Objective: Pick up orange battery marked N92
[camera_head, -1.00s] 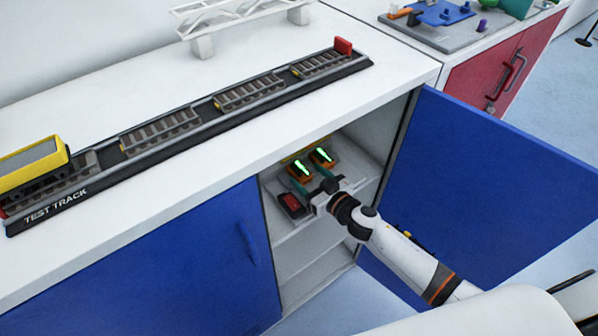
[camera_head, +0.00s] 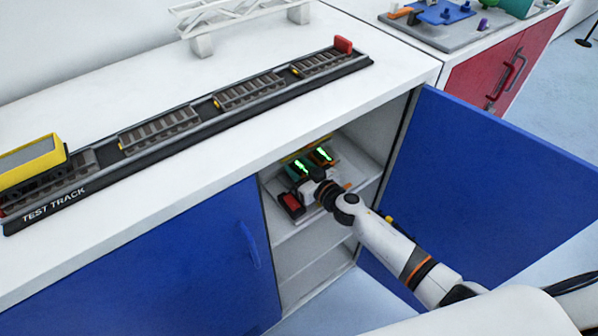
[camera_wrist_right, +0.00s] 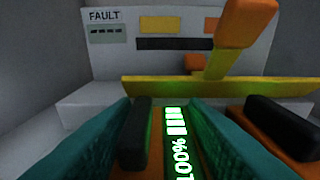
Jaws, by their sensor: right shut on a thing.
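An orange battery (camera_wrist_right: 150,168) with a black handle and a lit green "100%" display lies between my teal fingers in the right wrist view. My right gripper (camera_wrist_right: 162,118) is shut on it; in the head view the gripper (camera_head: 304,180) is inside the open cabinet. A second orange battery (camera_wrist_right: 248,134) with a black handle is at the right of the wrist view. Two green displays show in the head view, one by the gripper and one farther right on the second battery (camera_head: 323,157). I cannot read an N92 mark. My left gripper is not in view.
A grey FAULT panel (camera_wrist_right: 105,58) stands behind a yellow bar (camera_wrist_right: 215,87); an orange-headed lever (camera_wrist_right: 247,22) rises there. A red block (camera_head: 291,203) sits left of the gripper. The blue door (camera_head: 480,185) stands open right; the worktop (camera_head: 130,215) is above.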

